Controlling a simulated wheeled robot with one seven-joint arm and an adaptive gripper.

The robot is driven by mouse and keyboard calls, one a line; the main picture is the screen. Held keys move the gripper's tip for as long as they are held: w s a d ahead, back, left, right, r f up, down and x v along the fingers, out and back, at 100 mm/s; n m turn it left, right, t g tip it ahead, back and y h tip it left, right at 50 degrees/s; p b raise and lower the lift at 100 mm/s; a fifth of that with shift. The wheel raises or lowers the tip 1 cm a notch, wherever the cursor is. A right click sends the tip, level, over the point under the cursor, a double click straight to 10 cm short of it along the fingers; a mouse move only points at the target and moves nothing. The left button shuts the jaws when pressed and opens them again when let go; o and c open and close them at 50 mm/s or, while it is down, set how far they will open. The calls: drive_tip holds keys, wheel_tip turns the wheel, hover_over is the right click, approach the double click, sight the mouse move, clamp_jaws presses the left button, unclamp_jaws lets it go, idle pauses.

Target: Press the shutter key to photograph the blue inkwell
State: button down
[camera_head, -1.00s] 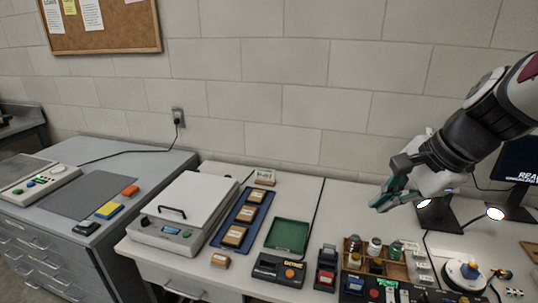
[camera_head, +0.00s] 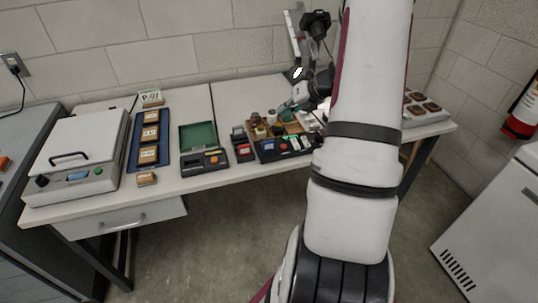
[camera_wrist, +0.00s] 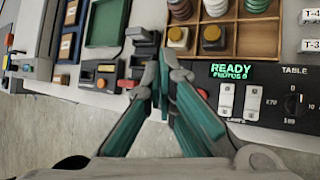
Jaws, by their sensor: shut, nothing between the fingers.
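My gripper (camera_wrist: 163,58) is shut and empty, with its teal fingertips together. In the wrist view it points at the left end of the black control panel (camera_wrist: 268,122). The panel's green display (camera_wrist: 231,76) reads READY, PHOTOS 0. A red key (camera_wrist: 204,93), partly hidden by the right finger, lies right of the fingertips; whether they touch the panel is unclear. The blue inkwell is not visible; my arm hides the panel's right side.
A wooden compartment tray (camera_wrist: 235,52) with jars stands behind the panel. Left are a card reader (camera_head: 243,152), a device with an orange button (camera_wrist: 101,83), a green tray (camera_head: 198,137) and a lidded white instrument (camera_head: 85,140). White switches (camera_wrist: 252,102) and a knob (camera_wrist: 292,103) are right.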

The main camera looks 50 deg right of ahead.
sight(286, 145)
drive_tip(key=shift+s+d+f+m, duration=0.2)
drive_tip(key=shift+f+m, duration=0.2)
drive_tip(key=shift+f, duration=0.1)
drive_tip(key=shift+s+d+f+m, duration=0.15)
drive_tip(key=shift+s+f+m, duration=0.05)
drive_tip(key=shift+f+m, duration=0.25)
drive_tip(key=shift+f, duration=0.1)
wheel_tip(286, 145, down, 9)
drive_tip(key=b, duration=0.7)
drive_tip(key=shift+r, duration=0.2)
drive_tip(key=shift+f, duration=0.1)
idle(0.5)
drive_tip(key=shift+f+b, duration=0.3)
drive_tip(key=shift+f+b, duration=0.35)
drive_tip(key=shift+f, duration=0.1)
idle(0.7)
drive_tip(key=shift+r, duration=0.15)
drive_tip(key=shift+r+p, duration=0.75)
drive_tip(key=shift+p, duration=0.05)
